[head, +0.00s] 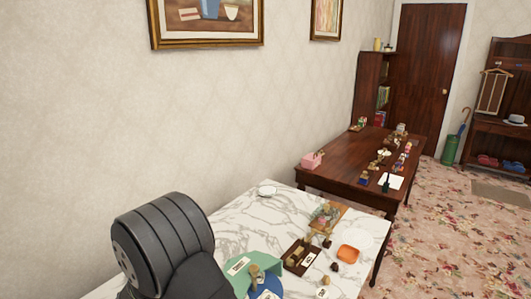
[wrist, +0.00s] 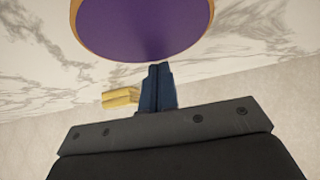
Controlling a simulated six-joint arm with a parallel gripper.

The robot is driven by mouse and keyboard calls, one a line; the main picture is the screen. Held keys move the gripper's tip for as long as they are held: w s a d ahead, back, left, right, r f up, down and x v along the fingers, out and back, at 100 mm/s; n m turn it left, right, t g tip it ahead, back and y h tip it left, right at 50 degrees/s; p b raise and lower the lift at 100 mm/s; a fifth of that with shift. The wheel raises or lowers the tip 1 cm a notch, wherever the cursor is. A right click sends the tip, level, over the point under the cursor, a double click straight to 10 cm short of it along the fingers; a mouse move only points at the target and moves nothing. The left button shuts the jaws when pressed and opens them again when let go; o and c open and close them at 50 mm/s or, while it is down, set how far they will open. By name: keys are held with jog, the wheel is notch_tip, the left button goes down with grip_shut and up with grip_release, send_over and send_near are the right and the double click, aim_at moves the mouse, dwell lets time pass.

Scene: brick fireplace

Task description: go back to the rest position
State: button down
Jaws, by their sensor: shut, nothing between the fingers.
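My gripper (wrist: 158,72) shows in the wrist view with its dark blue fingers shut together and nothing between them. Its fingertips appear just by the edge of a round purple surface with an orange-brown rim (wrist: 145,25); I cannot tell whether they touch. A small yellow block-like piece (wrist: 121,97) shows beside the fingers, on their left. In the head view only my dark arm fills the lower left, and the gripper itself cannot be made out.
A white marble table (head: 232,221) holds a teal piece (head: 258,266), a dark tray (head: 290,263), an orange dish (head: 348,254) and a white bowl (head: 267,190). A brown wooden table (head: 340,165) with small items stands behind. The wall (head: 90,130) is close on the left.

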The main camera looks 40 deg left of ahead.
jog(key=shift+d, duration=0.3)
jog(key=shift+w+a, duration=0.1)
jog(key=shift+a, duration=1.75)
jog(key=a, duration=0.3)
jog(key=shift+w+a, duration=0.15)
jog(key=shift+a, duration=0.2)
jog(key=shift+d+r, duration=0.25)
jog(key=shift+r, duration=0.25)
jog(key=shift+d+r, duration=0.2)
jog(key=shift+r, duration=0.3)
jog(key=shift+d+r, duration=0.5)
jog(key=shift+r, duration=0.05)
